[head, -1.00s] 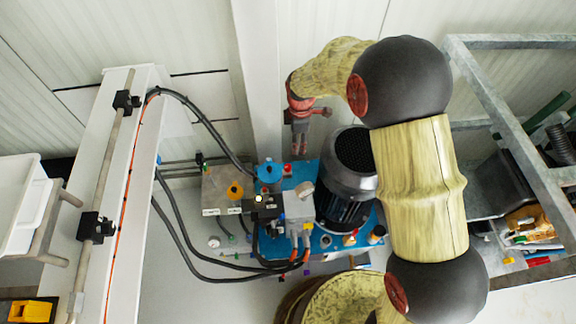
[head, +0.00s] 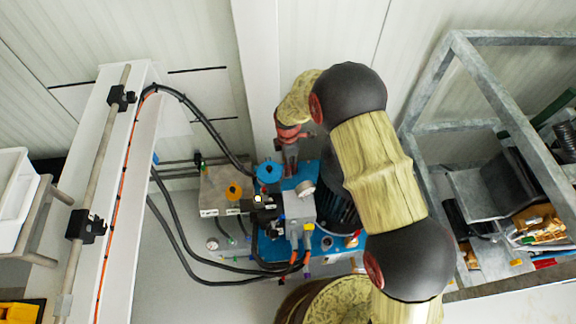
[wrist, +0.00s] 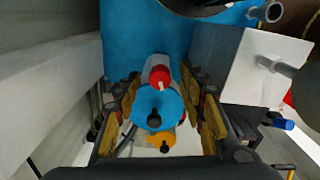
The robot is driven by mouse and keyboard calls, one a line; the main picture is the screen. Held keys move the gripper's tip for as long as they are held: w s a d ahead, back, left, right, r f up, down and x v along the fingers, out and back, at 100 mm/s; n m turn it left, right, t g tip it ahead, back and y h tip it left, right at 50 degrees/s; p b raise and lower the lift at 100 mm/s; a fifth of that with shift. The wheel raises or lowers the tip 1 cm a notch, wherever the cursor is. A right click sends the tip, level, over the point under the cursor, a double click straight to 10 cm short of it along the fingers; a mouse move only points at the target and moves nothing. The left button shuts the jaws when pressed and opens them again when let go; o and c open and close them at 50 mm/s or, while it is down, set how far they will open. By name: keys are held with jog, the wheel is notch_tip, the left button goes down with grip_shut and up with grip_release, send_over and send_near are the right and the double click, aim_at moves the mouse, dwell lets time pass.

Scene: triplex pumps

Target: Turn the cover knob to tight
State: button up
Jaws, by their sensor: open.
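I cannot tell for sure which knob is the cover knob. On the pump unit, an orange knob (head: 234,191) sits on a grey block, with small white labels (head: 209,212) too small to read. A blue round cap (head: 269,172) stands to its right. In the wrist view, a red knob (wrist: 159,76), the blue cap (wrist: 155,105) and the orange knob (wrist: 162,138) line up. My gripper (wrist: 160,80) is open, its fingers on either side of the red knob and the blue cap, gripping nothing. In the head view my gripper (head: 290,160) hangs just right of the blue cap.
A dark motor (head: 340,205) stands right of the gripper, partly behind my arm. A grey box-shaped part (wrist: 265,65) is close to the right finger in the wrist view. Black hoses (head: 180,235) loop at the left. A metal frame (head: 490,90) stands at the right.

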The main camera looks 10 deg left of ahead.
jog(key=shift+f, duration=0.15)
jog(key=shift+c, duration=0.9)
jog(key=c, duration=0.7)
grip_shut()
